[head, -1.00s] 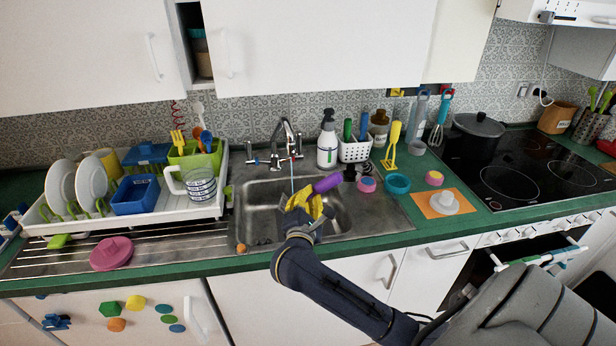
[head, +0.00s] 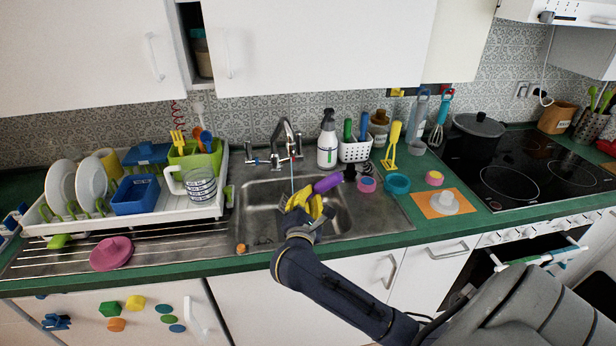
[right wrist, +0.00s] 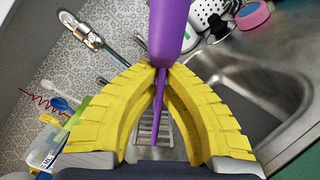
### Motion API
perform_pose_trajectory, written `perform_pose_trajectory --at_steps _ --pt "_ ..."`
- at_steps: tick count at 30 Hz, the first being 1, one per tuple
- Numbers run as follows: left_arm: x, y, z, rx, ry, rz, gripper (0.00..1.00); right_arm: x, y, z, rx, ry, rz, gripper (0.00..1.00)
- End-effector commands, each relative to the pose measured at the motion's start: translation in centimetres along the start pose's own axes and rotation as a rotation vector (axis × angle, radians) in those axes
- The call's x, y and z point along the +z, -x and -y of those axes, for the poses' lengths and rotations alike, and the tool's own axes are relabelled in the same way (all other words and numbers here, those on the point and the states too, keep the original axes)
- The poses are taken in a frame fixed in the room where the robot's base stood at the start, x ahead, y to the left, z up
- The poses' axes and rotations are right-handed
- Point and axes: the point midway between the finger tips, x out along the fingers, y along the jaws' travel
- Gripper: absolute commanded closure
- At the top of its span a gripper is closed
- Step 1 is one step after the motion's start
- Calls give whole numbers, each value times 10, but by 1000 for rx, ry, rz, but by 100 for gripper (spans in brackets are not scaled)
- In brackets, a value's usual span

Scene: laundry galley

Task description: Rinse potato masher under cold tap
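My right gripper (head: 312,205), with yellow ribbed fingers, is over the sink (head: 255,219). In the right wrist view its fingertips (right wrist: 158,68) meet on a purple utensil (right wrist: 172,28), where the thick handle joins a thin shaft. A yellow masher-shaped utensil (head: 392,146) stands on the counter to the right. My left gripper is not in view.
A dish rack (head: 60,228) with plates and tubs stands left of the sink. A pink lid (head: 111,253) lies on the drainer. A soap bottle (head: 327,140) and a white caddy (head: 355,151) stand behind the sink. Small cups and an orange mat (head: 432,211) are at right.

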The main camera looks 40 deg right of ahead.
Motion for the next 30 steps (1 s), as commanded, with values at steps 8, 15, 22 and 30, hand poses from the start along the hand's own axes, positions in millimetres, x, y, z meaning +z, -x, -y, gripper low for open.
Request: perform_pose_trajectory --at_steps 8,15,22,30 --pt "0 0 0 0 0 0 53 8 11 -6 0 -4 -1 100" --pt "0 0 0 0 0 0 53 19 26 -13 0 -3 0 100" --pt "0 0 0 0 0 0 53 29 40 -20 0 -2 0 100" --pt "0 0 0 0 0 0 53 35 48 -24 0 -1 1 100"
